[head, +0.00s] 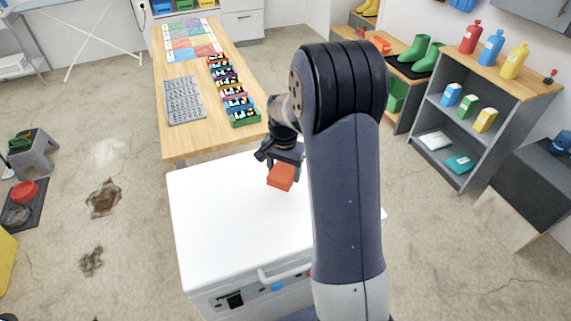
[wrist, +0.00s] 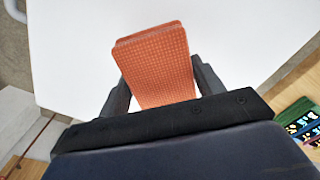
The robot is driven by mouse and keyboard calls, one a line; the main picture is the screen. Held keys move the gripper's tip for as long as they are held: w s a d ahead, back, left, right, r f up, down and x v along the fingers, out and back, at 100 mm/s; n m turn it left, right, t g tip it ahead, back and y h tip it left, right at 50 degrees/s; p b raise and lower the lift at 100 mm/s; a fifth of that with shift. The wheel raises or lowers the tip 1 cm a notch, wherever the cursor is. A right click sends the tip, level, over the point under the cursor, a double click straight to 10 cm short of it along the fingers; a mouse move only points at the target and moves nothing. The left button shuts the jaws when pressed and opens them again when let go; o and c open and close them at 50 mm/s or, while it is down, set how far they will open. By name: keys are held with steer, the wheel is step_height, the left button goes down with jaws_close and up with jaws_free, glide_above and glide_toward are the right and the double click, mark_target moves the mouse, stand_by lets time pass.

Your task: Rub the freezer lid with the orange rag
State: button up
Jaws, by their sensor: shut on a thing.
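The orange rag (head: 281,177) is a small folded block with a textured surface. My gripper (head: 281,163) is shut on it near the back edge of the freezer. In the wrist view the rag (wrist: 155,65) sits between the two dark fingers of my gripper (wrist: 160,88). The white freezer lid (head: 225,225) is flat and closed, with a handle (head: 285,271) at its front edge. The rag is over the lid; I cannot tell whether it touches. My arm hides the right part of the lid.
A wooden table (head: 205,85) behind the freezer bears a grey tray (head: 184,100), colourful boxes (head: 235,90) and a coloured mat (head: 190,40). A grey shelf (head: 465,120) with bottles stands at the right. The lid's left part is bare.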

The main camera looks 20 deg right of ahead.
steer(key=shift+r+p, duration=0.65)
steer(key=shift+r, duration=0.65)
